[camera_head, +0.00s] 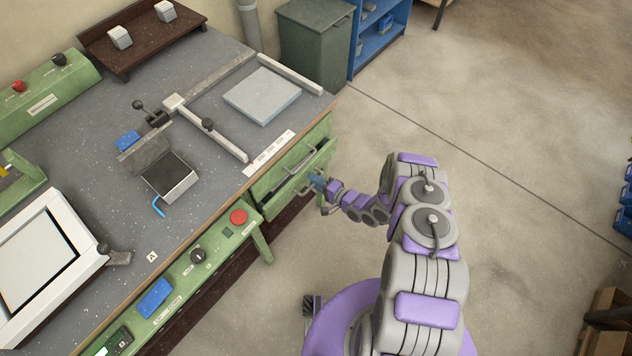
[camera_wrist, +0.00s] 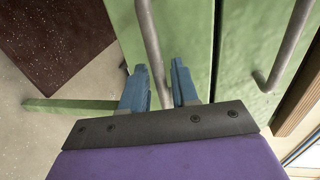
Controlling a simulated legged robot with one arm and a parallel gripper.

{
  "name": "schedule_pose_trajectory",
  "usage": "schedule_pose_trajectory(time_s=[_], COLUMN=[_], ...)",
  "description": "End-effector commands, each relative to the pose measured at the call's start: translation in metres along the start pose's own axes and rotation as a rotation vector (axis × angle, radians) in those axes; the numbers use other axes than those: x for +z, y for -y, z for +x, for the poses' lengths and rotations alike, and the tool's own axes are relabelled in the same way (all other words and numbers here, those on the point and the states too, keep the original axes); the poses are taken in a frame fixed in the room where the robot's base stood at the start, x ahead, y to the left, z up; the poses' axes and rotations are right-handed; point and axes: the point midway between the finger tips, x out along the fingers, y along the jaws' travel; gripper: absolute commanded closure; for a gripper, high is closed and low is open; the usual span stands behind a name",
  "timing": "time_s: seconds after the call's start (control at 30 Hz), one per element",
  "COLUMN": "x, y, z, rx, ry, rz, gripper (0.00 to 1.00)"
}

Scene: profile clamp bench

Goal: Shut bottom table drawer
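The bottom table drawer (camera_head: 285,200) is at the right end of the bench, under the top drawer. A dark gap shows behind its front edge in the head view, so it stands a little out. In the wrist view its green front (camera_wrist: 190,30) fills the middle, with its grey bar handle (camera_wrist: 150,40). My gripper (camera_head: 321,183) is at this handle. In the wrist view my gripper (camera_wrist: 160,82) has its blue fingers apart, one on each side of the bar, with small gaps visible. The handle's lower end is partly hidden by the gripper.
The top drawer's handle (camera_wrist: 287,45) is to the right in the wrist view. A green bench leg (camera_head: 259,240) stands left of my gripper. A green bin (camera_head: 316,45) stands beyond the bench.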

Motion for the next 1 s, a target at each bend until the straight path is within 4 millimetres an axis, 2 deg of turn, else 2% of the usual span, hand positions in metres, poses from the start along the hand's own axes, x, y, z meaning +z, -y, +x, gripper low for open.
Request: schedule_pose_trajectory(time_s=[0.03, 0.3, 0.77, 1.0], x=[0.000, 0.000, 0.001, 0.001], y=[0.000, -0.001, -0.002, 0.003], z=[0.000, 0.000, 0.002, 0.033], rx=[0.000, 0.001, 0.004, 0.005], ry=[0.000, 0.001, 0.003, 0.004], rz=[0.000, 0.000, 0.001, 0.000], gripper=[0.75, 1.00, 1.00, 1.00])
